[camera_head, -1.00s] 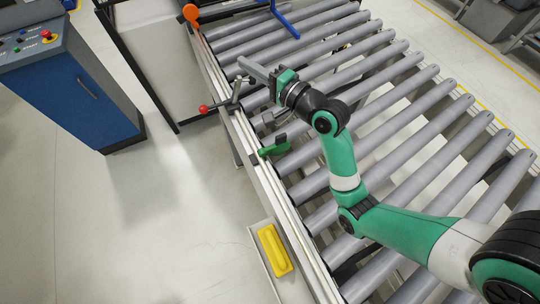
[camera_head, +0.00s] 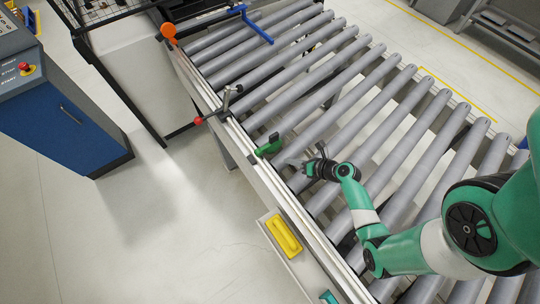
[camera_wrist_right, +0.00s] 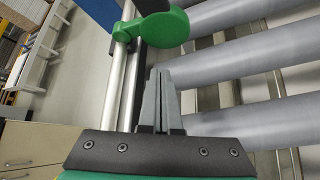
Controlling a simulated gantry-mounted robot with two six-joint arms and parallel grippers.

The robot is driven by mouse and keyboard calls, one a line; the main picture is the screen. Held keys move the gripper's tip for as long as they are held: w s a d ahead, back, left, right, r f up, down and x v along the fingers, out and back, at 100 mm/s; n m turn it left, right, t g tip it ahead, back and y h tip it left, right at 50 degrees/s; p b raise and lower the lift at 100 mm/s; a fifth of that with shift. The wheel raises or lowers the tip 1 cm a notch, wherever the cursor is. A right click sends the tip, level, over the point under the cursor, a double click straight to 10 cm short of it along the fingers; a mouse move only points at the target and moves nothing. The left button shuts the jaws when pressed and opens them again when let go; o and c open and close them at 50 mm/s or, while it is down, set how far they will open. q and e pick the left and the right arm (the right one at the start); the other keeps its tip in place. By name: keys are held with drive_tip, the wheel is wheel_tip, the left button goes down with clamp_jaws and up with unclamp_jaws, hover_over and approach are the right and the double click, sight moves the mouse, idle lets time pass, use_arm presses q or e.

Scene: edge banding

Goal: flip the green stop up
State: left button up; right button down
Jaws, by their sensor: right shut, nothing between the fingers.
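The green stop (camera_head: 268,148) sits on the left rail of the roller conveyor, a little nearer than the red-knobbed lever. It looks low over the rail, with a dark piece at its upper end; its exact angle is hard to tell. In the right wrist view the rounded green stop (camera_wrist_right: 165,28) shows just beyond my fingers. My right gripper (camera_head: 291,163) is just right of and nearer than the stop, over the rollers. Its fingers (camera_wrist_right: 160,82) are shut and empty, pointing toward the stop, apparently with a small gap. My left gripper is out of view.
The lever with a red knob (camera_head: 198,121) and an orange round piece (camera_head: 168,30) are farther along the rail. A blue bracket (camera_head: 252,22) is at the far end. A yellow block (camera_head: 284,236) lies nearer, beside the rail. A blue control cabinet (camera_head: 55,125) stands left.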

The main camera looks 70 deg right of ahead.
sight(273, 159)
drive_tip(key=b+x, duration=0.3)
drive_tip(key=x, duration=0.6)
drive_tip(key=shift+s+a+f+b, duration=0.1)
drive_tip(key=shift+b, duration=0.2)
drive_tip(key=shift+w+f, duration=0.25)
drive_tip(key=shift+w, duration=0.3)
drive_tip(key=shift+s+r, duration=0.1)
drive_tip(key=shift+s, duration=0.05)
